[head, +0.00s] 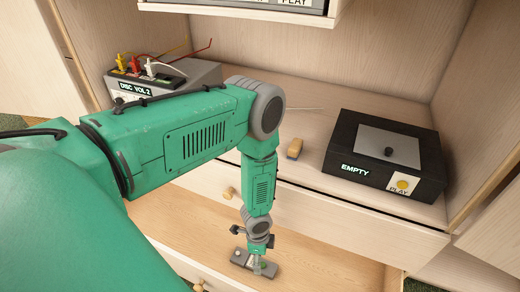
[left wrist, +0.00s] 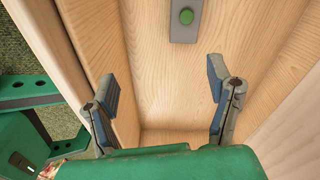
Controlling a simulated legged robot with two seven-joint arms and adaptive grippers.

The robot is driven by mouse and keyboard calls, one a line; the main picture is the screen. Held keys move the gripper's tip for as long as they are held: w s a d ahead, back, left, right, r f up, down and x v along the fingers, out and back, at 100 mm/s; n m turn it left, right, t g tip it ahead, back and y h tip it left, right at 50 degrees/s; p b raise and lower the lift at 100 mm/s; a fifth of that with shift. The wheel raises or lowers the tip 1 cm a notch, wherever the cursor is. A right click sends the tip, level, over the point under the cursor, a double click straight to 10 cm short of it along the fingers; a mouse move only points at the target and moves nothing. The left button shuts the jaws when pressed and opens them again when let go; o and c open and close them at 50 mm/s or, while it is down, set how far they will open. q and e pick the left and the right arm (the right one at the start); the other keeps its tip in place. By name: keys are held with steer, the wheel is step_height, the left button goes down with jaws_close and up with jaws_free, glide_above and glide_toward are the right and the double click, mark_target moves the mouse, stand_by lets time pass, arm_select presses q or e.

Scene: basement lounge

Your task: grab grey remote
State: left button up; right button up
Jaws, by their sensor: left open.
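The grey remote (head: 239,257) lies on the light wooden floor of the open drawer (head: 330,252), partly hidden behind my left gripper (head: 262,267) in the head view. In the left wrist view the grey remote (left wrist: 183,33) shows at the top, with a round green button. My left gripper (left wrist: 163,88) is open there, its two blue-grey fingers apart with only bare wood between them. The remote is beyond the fingertips, towards the top and a little right. My right gripper is in neither view.
A grey device (head: 196,76) with cables stands at the left. Drawer walls (left wrist: 265,100) flank the left gripper.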

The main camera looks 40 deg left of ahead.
arm_select(q)
steer(key=w+a+f+b, duration=0.1)
steer(key=f, duration=0.3)
steer(key=w+a+f+m+b, duration=0.1)
steer(key=f+b, duration=0.1)
steer(key=f, duration=0.2)
steer(key=w+a+f+m+y+b, duration=0.1)
steer(key=f+b, duration=0.1)
steer(key=f, duration=0.2)
steer(key=shift+w+a+f, duration=0.2)
steer(key=shift+a+f, duration=0.15)
steer(key=shift+a, duration=0.05)
steer(key=shift+s+a+f+b, duration=0.15)
steer(key=shift+f+b, duration=1.55)
steer(key=shift+f, duration=1.05)
steer(key=shift+r, duration=0.1)
steer(key=c, duration=1.4)
